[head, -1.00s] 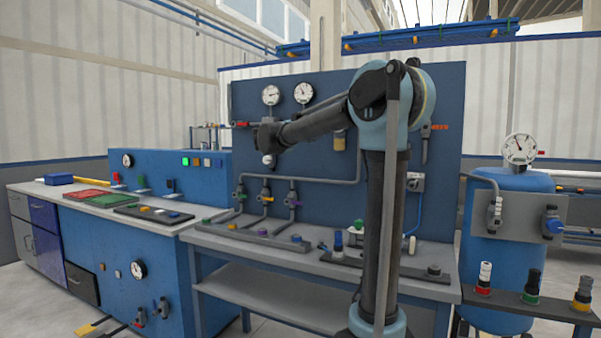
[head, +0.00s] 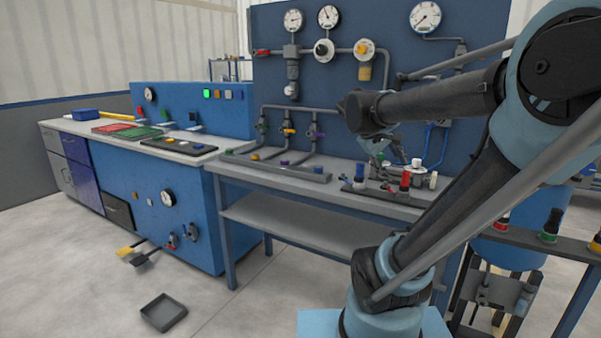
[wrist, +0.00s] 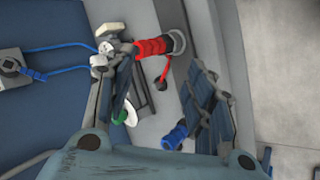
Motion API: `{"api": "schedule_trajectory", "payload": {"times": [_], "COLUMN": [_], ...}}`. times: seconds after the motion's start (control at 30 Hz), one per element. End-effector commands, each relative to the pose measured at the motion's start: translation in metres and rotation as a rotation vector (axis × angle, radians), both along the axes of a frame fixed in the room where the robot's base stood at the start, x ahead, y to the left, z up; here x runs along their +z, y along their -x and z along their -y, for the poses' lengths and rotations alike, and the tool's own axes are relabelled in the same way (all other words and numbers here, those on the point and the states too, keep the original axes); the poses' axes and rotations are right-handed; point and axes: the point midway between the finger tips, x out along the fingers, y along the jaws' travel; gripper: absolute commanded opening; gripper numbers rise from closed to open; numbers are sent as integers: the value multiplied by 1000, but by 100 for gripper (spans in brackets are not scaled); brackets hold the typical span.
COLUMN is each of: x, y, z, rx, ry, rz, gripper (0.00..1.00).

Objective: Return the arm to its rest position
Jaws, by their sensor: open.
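My arm (head: 440,100) reaches in from the right in the head view, its elbow high and the forearm pointing left. My gripper (head: 381,150) hangs below the forearm's end, above the grey bench (head: 300,185), small and partly hidden. In the wrist view my gripper (wrist: 165,72) has its two fingers spread apart and holds nothing. A red-collared fitting (wrist: 152,47) shows beside the left finger's tip; I cannot tell whether they touch. A blue fitting (wrist: 175,137) lies in view near the right finger.
Fittings with blue (head: 359,172) and red (head: 405,180) collars stand on the bench. A blue gauge panel (head: 400,30) rises behind it. A rack (head: 570,244) with coloured fittings stands at the right.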

Motion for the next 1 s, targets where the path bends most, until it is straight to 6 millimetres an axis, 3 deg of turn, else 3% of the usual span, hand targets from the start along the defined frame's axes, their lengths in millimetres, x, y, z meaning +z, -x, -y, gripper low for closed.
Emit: {"api": "schedule_trajectory", "payload": {"times": [0.1, 0.3, 0.5, 0.7, 1.0], "x": [-47, -119, -169, -187, -188], "y": [44, 107, 148, 162, 163], "z": [-9, -40, -73, -89, -90], "rx": [-68, -178, -265, -301, -303], "ry": [-153, -413, -619, -706, -712], "rz": [-10, -23, -30, -33, -33], "gripper": [49, 49, 49, 49, 49]}}
